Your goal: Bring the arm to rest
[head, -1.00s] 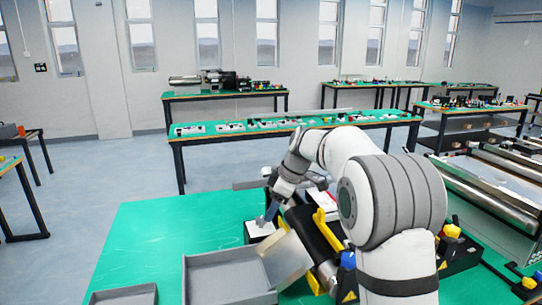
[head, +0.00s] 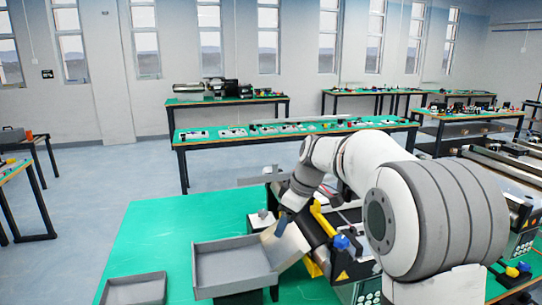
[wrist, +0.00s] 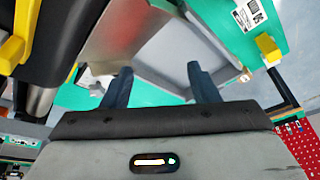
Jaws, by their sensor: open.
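My gripper (head: 281,224) is at the end of my white and grey arm, above the green table and over the sloping metal chute (head: 287,246). In the wrist view my gripper (wrist: 160,78) shows two dark fingers spread well apart with nothing between them. The arm is bent, with its wrist hanging down beside the mini conveyor. Any contact between the fingertips and the chute cannot be told.
A grey tray (head: 232,286) stands at the chute's lower end, with a smaller grey tray (head: 135,290) to its left. A white-topped box (head: 261,217) is just behind the gripper. Yellow conveyor parts (head: 324,220) are close on the right. The table's left part (head: 160,235) is clear.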

